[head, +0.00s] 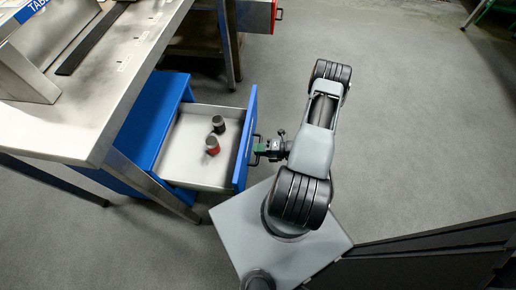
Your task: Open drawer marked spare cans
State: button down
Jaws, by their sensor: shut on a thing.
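A blue drawer front (246,138) stands pulled well out from a blue cabinet (158,122) under the workbench. Its white inside (190,160) shows from above, with a red and grey can (212,146) and a dark can (218,124) upright in it. A dark handle (257,149) sticks out from the outer face of the front. My gripper (262,148) is at the handle and shut on it, to the right of the drawer. The drawer's label is not visible from this angle.
The steel workbench (110,75) overhangs the cabinet, with a bench leg (165,190) beside the drawer. A red drawer (262,15) with a handle is at the back. A dark panel (430,255) stands at lower right. The grey floor at right is clear.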

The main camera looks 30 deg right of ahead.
jog(key=c, duration=1.1)
grip_release()
jog(key=shift+d, duration=0.1)
jog(key=p+v, duration=0.2)
jog(key=v, duration=1.1)
jog(key=shift+s+d, duration=0.2)
jog(key=shift+d, duration=0.05)
